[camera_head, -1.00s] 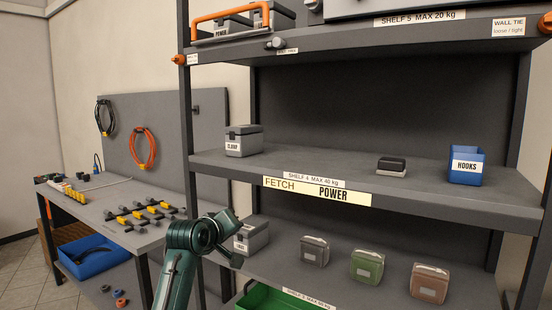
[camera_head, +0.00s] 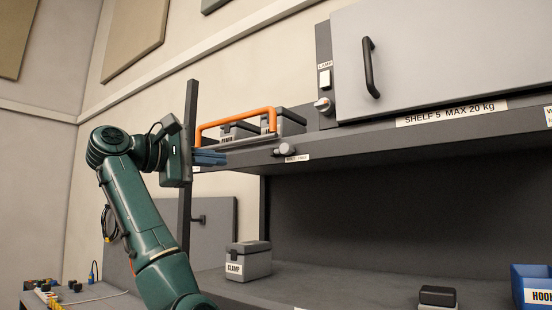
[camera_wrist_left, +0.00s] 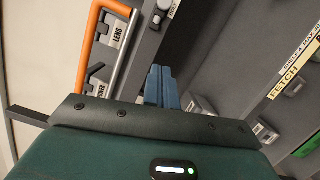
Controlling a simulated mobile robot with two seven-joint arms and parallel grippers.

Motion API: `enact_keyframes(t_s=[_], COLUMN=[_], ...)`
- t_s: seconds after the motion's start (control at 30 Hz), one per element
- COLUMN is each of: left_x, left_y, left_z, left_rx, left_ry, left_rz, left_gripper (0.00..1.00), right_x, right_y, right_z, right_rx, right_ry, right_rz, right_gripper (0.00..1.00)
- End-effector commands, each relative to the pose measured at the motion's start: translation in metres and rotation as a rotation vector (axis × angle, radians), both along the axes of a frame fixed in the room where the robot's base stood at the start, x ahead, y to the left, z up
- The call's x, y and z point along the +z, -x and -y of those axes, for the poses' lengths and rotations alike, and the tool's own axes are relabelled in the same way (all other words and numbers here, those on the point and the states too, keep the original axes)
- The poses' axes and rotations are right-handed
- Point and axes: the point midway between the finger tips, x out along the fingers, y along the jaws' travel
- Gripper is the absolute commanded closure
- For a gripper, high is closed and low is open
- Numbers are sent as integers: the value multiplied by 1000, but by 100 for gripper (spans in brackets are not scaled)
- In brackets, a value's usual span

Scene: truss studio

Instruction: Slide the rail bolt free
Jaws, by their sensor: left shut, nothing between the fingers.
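The rail bolt is a small grey knob (camera_head: 284,150) on the front edge of the top shelf, next to a small white label. It also shows at the top of the left wrist view (camera_wrist_left: 160,12). The orange rail (camera_head: 236,116) stands above it, in front of grey cases on the shelf. My left gripper (camera_head: 222,158) has its blue fingers shut and empty, pointing right at the shelf's front edge. It is left of the bolt and apart from it. The fingers also show in the wrist view (camera_wrist_left: 162,85). My right gripper is not in view.
A grey cabinet (camera_head: 440,50) with a black handle and a switch beside it stands on the top shelf (camera_head: 370,133). A dark upright post (camera_head: 187,210) is behind my left arm. A CLAMP case (camera_head: 248,262) sits on the shelf below. Space before the shelf edge is clear.

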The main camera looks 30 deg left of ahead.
Motion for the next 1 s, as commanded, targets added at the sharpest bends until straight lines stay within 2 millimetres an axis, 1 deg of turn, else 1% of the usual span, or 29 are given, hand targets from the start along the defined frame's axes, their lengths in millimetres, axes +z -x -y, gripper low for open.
enact_keyframes(t_s=[0.03, 0.17, 0.43, 0.53, 0.67, 1.0], left_x=[4, 7, 7, 8, 9, 15], left_y=[5, 8, 6, 1, -17, -85], left_z=[0, 0, 0, 3, 9, 31], left_rx=[-9, -15, -13, -15, -15, -16], left_ry=[9, 15, 13, 13, 12, 13], left_rz=[6, 8, 7, 6, 3, 4], left_gripper=[100, 100, 100, 100, 100, 100], right_x=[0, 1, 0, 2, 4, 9], right_y=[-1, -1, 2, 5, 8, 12], right_z=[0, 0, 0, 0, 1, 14], right_rx=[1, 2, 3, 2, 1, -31], right_ry=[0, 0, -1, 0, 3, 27], right_rz=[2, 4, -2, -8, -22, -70], right_gripper=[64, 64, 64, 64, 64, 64])
